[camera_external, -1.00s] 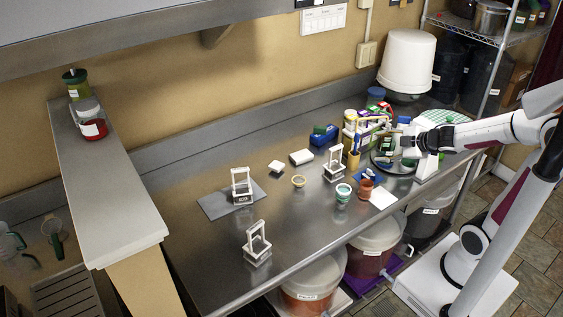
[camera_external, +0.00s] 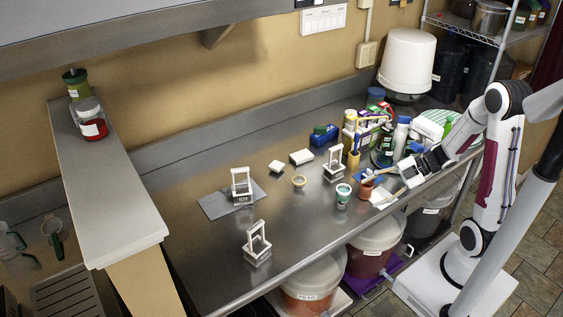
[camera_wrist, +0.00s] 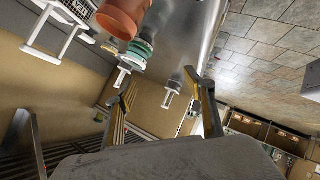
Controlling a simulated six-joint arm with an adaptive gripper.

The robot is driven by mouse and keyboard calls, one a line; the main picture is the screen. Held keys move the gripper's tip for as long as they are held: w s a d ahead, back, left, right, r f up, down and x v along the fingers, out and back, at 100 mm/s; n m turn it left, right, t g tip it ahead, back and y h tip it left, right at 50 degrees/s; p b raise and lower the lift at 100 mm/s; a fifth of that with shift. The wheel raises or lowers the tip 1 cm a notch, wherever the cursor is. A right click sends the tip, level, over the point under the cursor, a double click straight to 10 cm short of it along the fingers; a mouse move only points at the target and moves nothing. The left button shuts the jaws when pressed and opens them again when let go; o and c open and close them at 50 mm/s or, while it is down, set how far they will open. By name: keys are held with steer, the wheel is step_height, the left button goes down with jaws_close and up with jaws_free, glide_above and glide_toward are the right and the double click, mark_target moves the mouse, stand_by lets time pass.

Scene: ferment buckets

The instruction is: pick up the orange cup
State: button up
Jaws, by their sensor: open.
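The orange-brown cup (camera_external: 366,187) stands upright near the table's front edge, just right of a green-and-white cup (camera_external: 343,192). In the wrist view the orange cup (camera_wrist: 121,16) is large at the top edge, partly cut off, with the green-and-white cup (camera_wrist: 137,52) close beside it. My gripper (camera_external: 402,180) is low over the table to the right of the orange cup, apart from it. In the wrist view my gripper (camera_wrist: 163,86) has its two fingers spread with nothing between them; the cup lies beyond and left of the fingertips.
A white sheet (camera_external: 384,197) lies by the cup. A brown holder with tools (camera_external: 353,158), several bottles and a blue box (camera_external: 324,135) stand behind. White stands (camera_external: 334,164) and a small yellow-rimmed bowl (camera_external: 299,182) are to the left.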

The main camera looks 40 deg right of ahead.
mark_target(366, 189)
steer(key=d+f+m, duration=0.1)
steer(key=d, duration=0.1)
steer(key=d+f+m+t, duration=0.1)
steer(key=d, duration=0.1)
steer(key=d+f+m, duration=0.1)
steer(key=d, duration=0.1)
steer(key=shift+w+d+m+t, duration=0.1)
steer(key=shift+d+m+t, duration=0.2)
steer(key=shift+m, duration=0.1)
steer(key=d+m, duration=0.1)
steer(key=d+f+m+t+y, duration=0.1)
steer(key=m, duration=0.1)
steer(key=shift+w+f+t, duration=0.1)
steer(key=shift+w+t, duration=0.05)
steer(key=shift+t, duration=0.15)
steer(key=shift+w+d+f+m+t+y, duration=0.15)
steer(key=shift+d+m+t+y, duration=0.1)
steer(key=shift+d+m+t, duration=0.6)
steer(key=shift+w+d+f+m+t+y, duration=0.15)
steer(key=shift+d+m+t+y, duration=0.2)
steer(key=shift+m, duration=0.8)
steer(key=shift+s, duration=0.1)
steer(key=shift+x, duration=1.25)
steer(key=shift+x, duration=2.6)
steer(key=shift+r, duration=0.1)
steer(key=c, duration=1.2)
